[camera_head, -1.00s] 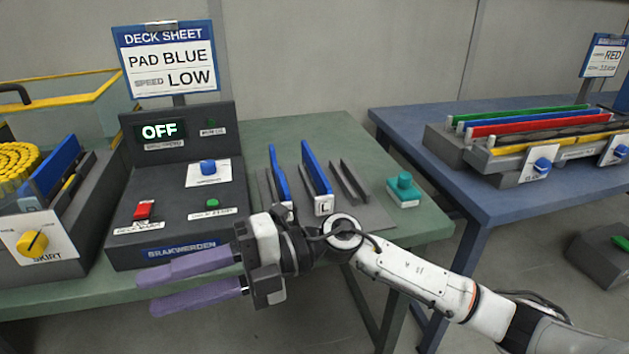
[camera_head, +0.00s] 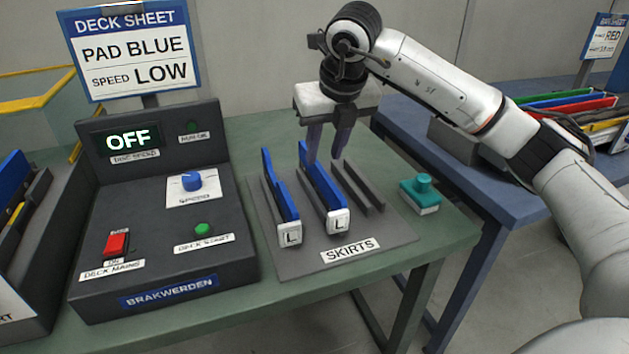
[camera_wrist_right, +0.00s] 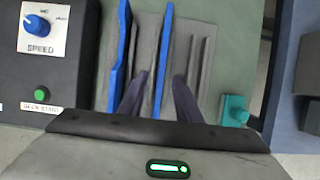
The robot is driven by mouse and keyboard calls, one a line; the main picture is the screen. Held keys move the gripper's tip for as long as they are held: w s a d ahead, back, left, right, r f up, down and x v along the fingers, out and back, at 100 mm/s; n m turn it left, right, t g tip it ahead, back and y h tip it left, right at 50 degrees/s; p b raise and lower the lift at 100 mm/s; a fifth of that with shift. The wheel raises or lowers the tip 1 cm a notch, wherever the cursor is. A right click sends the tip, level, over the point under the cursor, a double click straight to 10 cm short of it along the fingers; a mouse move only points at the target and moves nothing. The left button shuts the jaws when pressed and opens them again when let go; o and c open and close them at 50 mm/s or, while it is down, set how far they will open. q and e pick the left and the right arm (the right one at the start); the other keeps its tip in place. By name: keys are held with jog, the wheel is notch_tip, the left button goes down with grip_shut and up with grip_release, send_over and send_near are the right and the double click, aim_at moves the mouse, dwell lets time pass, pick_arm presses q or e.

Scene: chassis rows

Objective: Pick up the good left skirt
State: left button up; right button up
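Two blue skirts with white end blocks marked L stand on edge on a grey board (camera_head: 395,233) labelled SKIRTS. The left skirt (camera_head: 281,192) has a stepped, bent outline, and its bend also shows in the right wrist view (camera_wrist_right: 122,50). The other skirt (camera_head: 324,188) looks straight, also in the right wrist view (camera_wrist_right: 163,58). My right gripper (camera_head: 324,157) points down at the far part of the straight skirt. In the right wrist view its open fingers (camera_wrist_right: 160,77) are on either side of the straight skirt, with visible gaps. My left gripper is not in view.
Dark empty rails (camera_head: 360,187) stand just right of the straight skirt. A teal button block (camera_head: 422,195) is at the table's right. A control console (camera_head: 165,240) showing OFF stands left of the board. A blue table (camera_head: 500,195) is behind at right.

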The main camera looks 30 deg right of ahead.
aim_at(321, 169)
jog(key=x, duration=0.7)
jog(key=shift+d+f, duration=0.1)
jog(key=shift+f, duration=0.15)
jog(key=shift+r, duration=0.1)
grip_shut()
